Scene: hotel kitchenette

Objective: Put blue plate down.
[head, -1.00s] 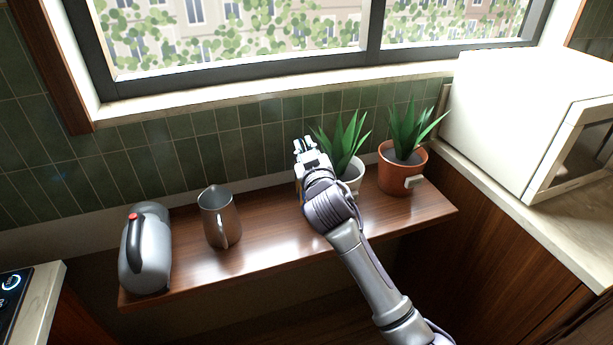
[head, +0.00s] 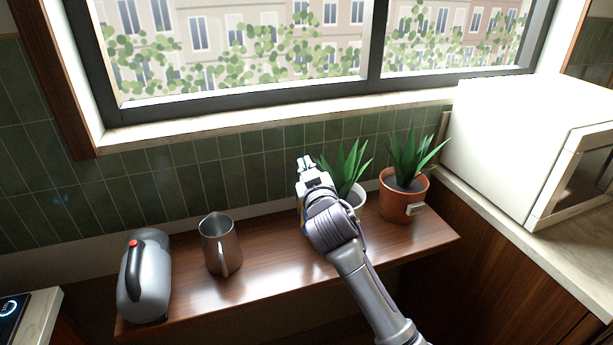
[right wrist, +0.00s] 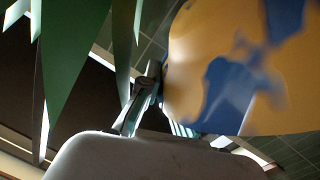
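My right gripper (head: 306,163) reaches over the wooden shelf (head: 272,272) towards the tiled wall, just left of the plant in the white pot. A blue-and-yellow patterned surface (right wrist: 225,85), apparently the plate, fills the upper right of the right wrist view, close to a dark finger. It hides part of the gripper. In the head view only a thin yellowish sliver shows at the gripper's left side; the arm hides the rest. I cannot tell whether the fingers grip it or whether it touches the shelf. My left gripper is out of view.
A kettle (head: 146,280) and a metal pitcher (head: 219,246) stand on the left of the shelf. A white-potted plant (head: 358,197) and a terracotta-potted plant (head: 403,203) stand on the right. A white microwave (head: 520,140) is farther right. Bare shelf shows between pitcher and arm.

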